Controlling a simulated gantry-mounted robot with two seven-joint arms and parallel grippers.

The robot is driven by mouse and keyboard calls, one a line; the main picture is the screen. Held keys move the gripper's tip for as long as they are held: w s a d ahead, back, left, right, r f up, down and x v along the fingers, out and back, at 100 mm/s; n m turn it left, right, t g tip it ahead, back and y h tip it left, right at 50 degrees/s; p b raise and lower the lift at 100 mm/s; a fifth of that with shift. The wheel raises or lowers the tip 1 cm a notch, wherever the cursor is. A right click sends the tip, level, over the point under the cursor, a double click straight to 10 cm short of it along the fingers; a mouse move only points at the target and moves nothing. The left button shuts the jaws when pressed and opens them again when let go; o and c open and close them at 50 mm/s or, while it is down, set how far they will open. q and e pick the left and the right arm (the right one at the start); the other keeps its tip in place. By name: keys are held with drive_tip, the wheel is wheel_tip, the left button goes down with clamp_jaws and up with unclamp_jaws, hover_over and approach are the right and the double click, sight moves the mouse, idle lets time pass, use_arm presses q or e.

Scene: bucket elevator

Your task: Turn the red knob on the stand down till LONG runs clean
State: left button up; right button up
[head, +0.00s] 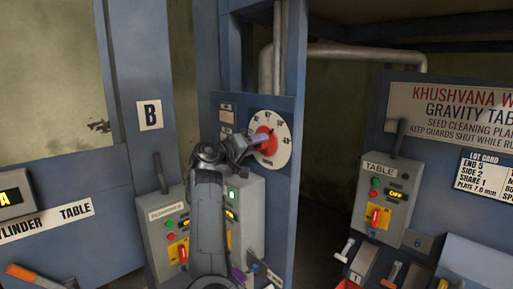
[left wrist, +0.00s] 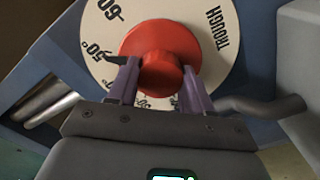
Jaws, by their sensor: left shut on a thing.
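The red knob (head: 266,140) sits on a round cream dial on the blue stand in the head view. In the left wrist view the red knob (left wrist: 160,56) fills the middle of the dial (left wrist: 207,22), which carries degree marks and the word TROUGH. A dark pointer sticks out of the knob's left side, near the 50° mark. My left gripper (head: 257,139) reaches the dial, and its two purple fingers (left wrist: 160,84) are on either side of the knob's grip, shut on it. My right gripper is not in view. No LONG label is readable.
A grey control box (head: 160,232) with buttons is partly behind my left arm. A TABLE control box (head: 386,195) stands to the right, with small levers below it. A grey bent handle (left wrist: 262,104) is close to the right finger in the left wrist view.

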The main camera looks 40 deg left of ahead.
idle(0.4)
use_arm(q)
drive_tip(key=o, duration=1)
drive_tip(key=shift+o, duration=0.2)
drive_tip(key=shift+s, duration=0.1)
drive_tip(key=s+a+b, duration=0.1)
drive_tip(key=s+b, duration=0.3)
drive_tip(key=s, duration=0.6)
drive_tip(key=shift+s+a, duration=0.3)
drive_tip(key=shift+a, duration=0.1)
